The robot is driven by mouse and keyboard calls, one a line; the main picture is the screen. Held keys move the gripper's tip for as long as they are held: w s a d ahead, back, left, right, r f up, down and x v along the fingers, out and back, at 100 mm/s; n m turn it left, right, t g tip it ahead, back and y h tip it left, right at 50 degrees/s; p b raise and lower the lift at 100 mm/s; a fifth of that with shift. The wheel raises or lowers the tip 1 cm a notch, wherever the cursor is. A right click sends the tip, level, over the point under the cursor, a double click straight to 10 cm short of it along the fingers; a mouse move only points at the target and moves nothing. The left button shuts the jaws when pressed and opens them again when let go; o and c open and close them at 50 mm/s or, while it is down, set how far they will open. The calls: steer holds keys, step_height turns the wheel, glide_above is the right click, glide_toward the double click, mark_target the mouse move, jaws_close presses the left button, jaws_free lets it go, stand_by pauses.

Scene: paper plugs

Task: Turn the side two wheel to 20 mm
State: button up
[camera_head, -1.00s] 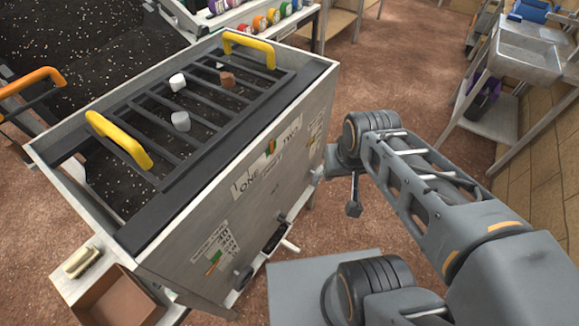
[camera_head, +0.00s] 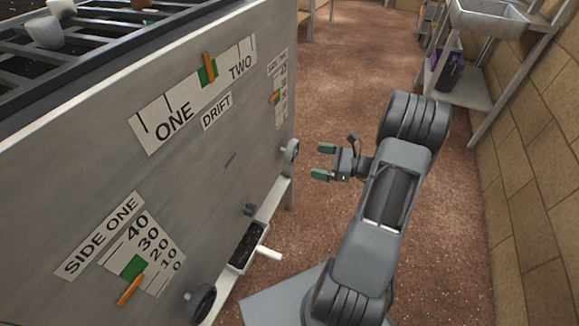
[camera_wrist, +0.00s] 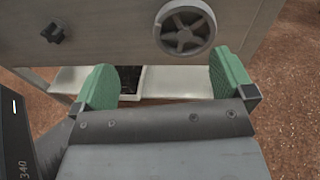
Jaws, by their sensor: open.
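The side two wheel (camera_head: 291,151) is a grey spoked handwheel low at the right end of the machine's grey panel. It also shows in the wrist view (camera_wrist: 187,28) at the top, ahead of my gripper. The side two scale (camera_head: 280,92) is above it, with an orange pointer (camera_head: 275,98) near a green patch around mid-scale; the exact reading is too small to tell. My gripper (camera_head: 323,161) is open and empty, its green-padded fingers pointing at the wheel, apart from it with a gap.
Floor to the right is open before the brick wall (camera_head: 535,150).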

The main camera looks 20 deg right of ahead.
mark_target(295, 153)
steer(key=w+a+f+b, duration=0.1)
steer(key=w+a, duration=0.1)
steer(key=w, duration=0.1)
steer(key=w+a+f+m+t+b, duration=0.1)
steer(key=w+a, duration=0.1)
steer(key=w, duration=0.1)
steer(key=w+a+m+t+b, duration=0.1)
steer(key=w+a+b, duration=0.1)
steer(key=w, duration=0.2)
steer(key=shift+w+a+f+h, duration=0.1)
steer(key=shift+a+f+h, duration=0.15)
steer(key=shift+f+h, duration=0.15)
steer(key=shift+c, duration=0.2)
steer(key=c, duration=0.5)
steer(key=shift+c, duration=0.2)
steer(key=shift+r+m+p, duration=0.1)
steer(key=shift+m+p, duration=0.2)
steer(key=shift+p, duration=0.05)
